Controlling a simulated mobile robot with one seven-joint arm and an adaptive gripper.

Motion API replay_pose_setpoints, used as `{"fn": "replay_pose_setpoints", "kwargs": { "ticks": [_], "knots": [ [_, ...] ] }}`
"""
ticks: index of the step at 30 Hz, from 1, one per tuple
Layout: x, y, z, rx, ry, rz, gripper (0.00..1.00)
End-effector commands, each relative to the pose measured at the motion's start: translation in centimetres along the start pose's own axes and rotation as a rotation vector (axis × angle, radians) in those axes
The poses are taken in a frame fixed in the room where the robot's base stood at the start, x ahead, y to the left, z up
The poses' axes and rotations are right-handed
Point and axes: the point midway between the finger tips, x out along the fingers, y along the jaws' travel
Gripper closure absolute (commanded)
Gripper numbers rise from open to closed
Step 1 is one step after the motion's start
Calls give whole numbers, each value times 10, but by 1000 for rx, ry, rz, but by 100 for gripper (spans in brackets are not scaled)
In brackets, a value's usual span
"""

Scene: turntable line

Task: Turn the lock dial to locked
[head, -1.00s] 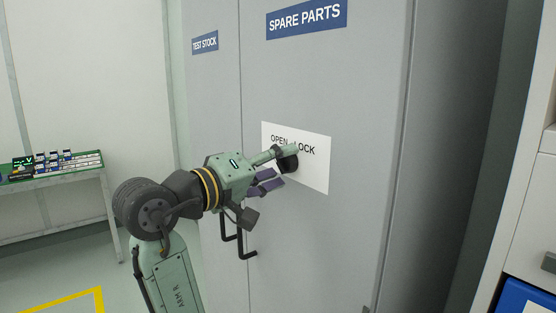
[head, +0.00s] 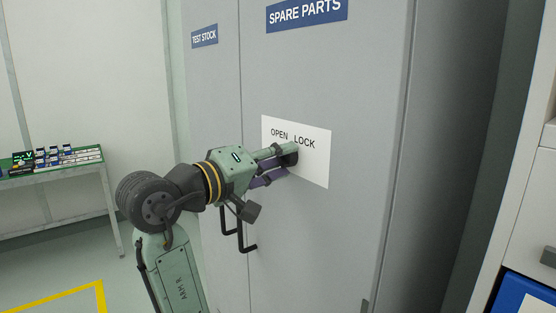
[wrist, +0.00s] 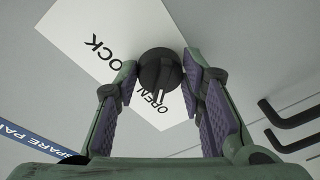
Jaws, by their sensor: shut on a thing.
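The lock dial (wrist: 160,70) is a round black knob on a white plate (head: 313,168) marked OPEN and LOCK, fixed to the grey cabinet door. In the wrist view a pale mark on the dial points towards the word OPEN. My gripper (wrist: 160,66) is shut on the dial, with a purple-padded finger on either side of it. In the head view my gripper (head: 287,161) reaches the dial from the left. Its fingers hide most of the dial (head: 292,158) there.
The cabinet door (head: 355,80) has a blue SPARE PARTS sign (head: 305,12). Black handles (head: 242,238) stick out below and left of the plate. A bench (head: 60,172) with small items stands at the far left. A white unit (head: 525,210) stands at the right.

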Motion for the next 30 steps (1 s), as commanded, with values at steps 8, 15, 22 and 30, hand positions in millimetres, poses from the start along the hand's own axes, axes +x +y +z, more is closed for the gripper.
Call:
{"fn": "replay_pose_setpoints", "kwargs": {
  "ticks": [8, 15, 22, 30],
  "knots": [
    [0, 0, 0, 15, 2, 2, 92],
    [0, -3, 2, 112, 10, 14, 92],
    [0, -5, 2, 296, 27, 37, 92],
    [0, -7, 2, 551, 49, 70, 92]
  ]
}}
